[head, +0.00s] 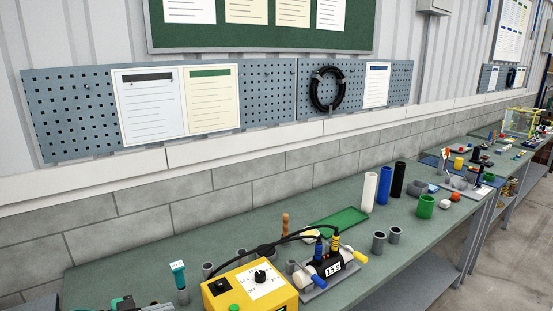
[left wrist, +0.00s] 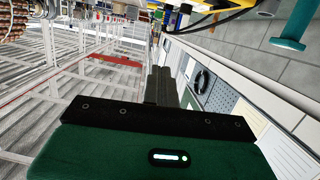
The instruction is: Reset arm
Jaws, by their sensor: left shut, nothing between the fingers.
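My left gripper shows in the left wrist view (left wrist: 160,76), its dark fingers together with nothing between them. In the head view, only a small dark green and black part of what looks like my left gripper (head: 122,302) shows at the bottom left edge, by the front of the workbench (head: 330,262). Its fingertips cannot be made out there. My right gripper is in neither view.
A yellow control box (head: 247,290) with black cables stands on the bench. A teal-handled tool (head: 178,270) stands left of it. A green tray (head: 338,220), white tube (head: 369,190), blue tube (head: 384,185) and black tube (head: 398,180) are farther back. A pegboard (head: 70,110) hangs on the wall.

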